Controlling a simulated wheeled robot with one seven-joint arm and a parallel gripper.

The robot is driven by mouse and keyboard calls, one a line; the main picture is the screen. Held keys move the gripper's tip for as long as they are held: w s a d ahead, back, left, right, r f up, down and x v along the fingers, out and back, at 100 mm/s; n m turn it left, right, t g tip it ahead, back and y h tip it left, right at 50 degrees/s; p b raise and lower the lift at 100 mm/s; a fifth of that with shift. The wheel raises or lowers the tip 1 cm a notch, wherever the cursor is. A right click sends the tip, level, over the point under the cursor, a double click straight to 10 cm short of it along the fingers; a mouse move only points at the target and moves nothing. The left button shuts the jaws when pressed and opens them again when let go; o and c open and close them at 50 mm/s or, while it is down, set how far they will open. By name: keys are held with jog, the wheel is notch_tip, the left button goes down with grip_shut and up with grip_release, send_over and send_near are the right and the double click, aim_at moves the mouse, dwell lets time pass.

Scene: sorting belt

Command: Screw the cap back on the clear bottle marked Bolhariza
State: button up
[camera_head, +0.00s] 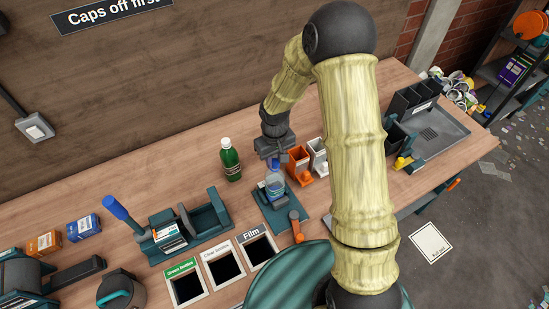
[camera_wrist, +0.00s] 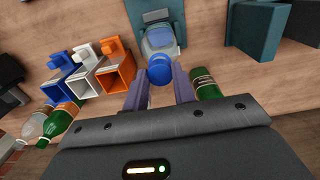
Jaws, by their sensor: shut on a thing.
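The clear bottle (camera_head: 275,184) stands upright in a teal holder (camera_head: 265,215) with an orange handle. It also shows in the wrist view (camera_wrist: 160,38), below a blue cap (camera_wrist: 160,72). Its lettering is too small to read. My gripper (camera_head: 274,162) is right above the bottle, with its two fingers (camera_wrist: 160,82) on either side of the blue cap, shut on it. The cap is over the bottle's mouth; I cannot tell whether it is seated on the thread.
A green bottle (camera_head: 230,160) with a white cap stands close left of my gripper. An orange bin (camera_head: 299,163) and a white bin (camera_head: 318,155) stand close right. Three labelled openings, including Film (camera_head: 258,250), lie in front. A grey tray (camera_head: 440,135) is farther right.

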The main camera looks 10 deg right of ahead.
aim_at(275, 162)
jog(key=shift+f, duration=0.15)
jog(key=o, duration=1)
notch_tip(275, 162, up, 17)
jog(key=b, duration=0.3)
jog(key=shift+r+b, duration=0.2)
jog(key=shift+b, duration=0.1)
jog(key=s+d+f+m+t, duration=0.1)
jog(key=s+d+f, duration=0.1)
jog(key=s+d, duration=0.1)
jog(key=s+d+f+m, duration=0.2)
jog(key=s+d, duration=0.1)
jog(key=s, duration=0.3)
jog(key=s+d+f+m+t, duration=0.1)
jog(key=s+d+f, duration=0.1)
jog(key=s, duration=0.3)
jog(key=shift+s+d+m+t+b, duration=0.15)
jog(key=shift+d+m+t+b, duration=0.2)
jog(key=shift+d, duration=0.55)
